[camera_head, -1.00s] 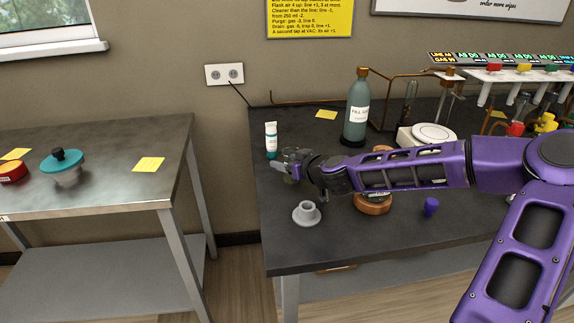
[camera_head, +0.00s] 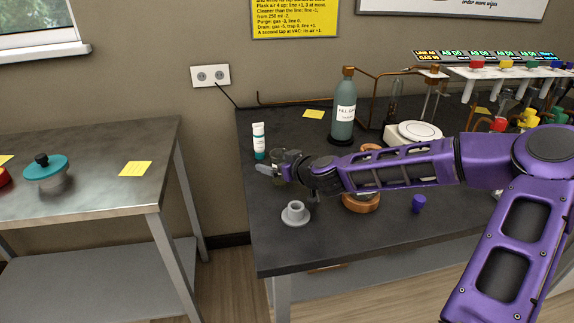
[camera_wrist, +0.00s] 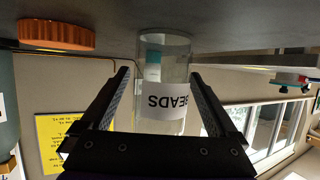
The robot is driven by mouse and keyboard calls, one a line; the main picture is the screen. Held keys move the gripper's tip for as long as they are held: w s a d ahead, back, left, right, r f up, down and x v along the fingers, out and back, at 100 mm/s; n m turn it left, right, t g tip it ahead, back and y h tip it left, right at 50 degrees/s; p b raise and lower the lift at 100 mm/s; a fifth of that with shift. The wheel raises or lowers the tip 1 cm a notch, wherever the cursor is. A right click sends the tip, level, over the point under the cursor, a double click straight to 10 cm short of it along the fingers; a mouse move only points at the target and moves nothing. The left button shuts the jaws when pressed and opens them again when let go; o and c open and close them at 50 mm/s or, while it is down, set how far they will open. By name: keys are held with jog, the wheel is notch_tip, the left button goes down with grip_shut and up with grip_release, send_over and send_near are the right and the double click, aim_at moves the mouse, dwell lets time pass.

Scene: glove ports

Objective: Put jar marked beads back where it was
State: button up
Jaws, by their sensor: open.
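The jar marked beads is a clear glass jar (camera_wrist: 178,72) with a white label reading BEADS, upside down in the wrist view. It stands on the dark bench top near the bench's left end. In the head view the jar (camera_head: 278,174) is small and mostly hidden by my gripper. My gripper (camera_head: 276,168) is open, low over the bench, with its fingers pointing left at the jar. In the wrist view the gripper's fingers (camera_wrist: 160,78) appear on either side of the jar. I cannot tell whether they touch it.
A white and teal tube (camera_head: 259,140) stands just behind the jar. A grey flanged piece (camera_head: 296,214) stands in front. A wooden ring (camera_head: 361,203), purple cap (camera_head: 418,204), green bottle (camera_head: 344,110) and scale (camera_head: 412,134) are to the right. A gap separates the left bench (camera_head: 100,194).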

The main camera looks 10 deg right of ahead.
jog(key=p+v, duration=0.1)
jog(key=v, duration=0.8)
jog(key=shift+s+d+r, duration=0.2)
jog(key=shift+s, duration=0.1)
jog(key=shift+p+v, duration=0.3)
jog(key=shift+v, duration=0.45)
jog(key=shift+f, duration=0.1)
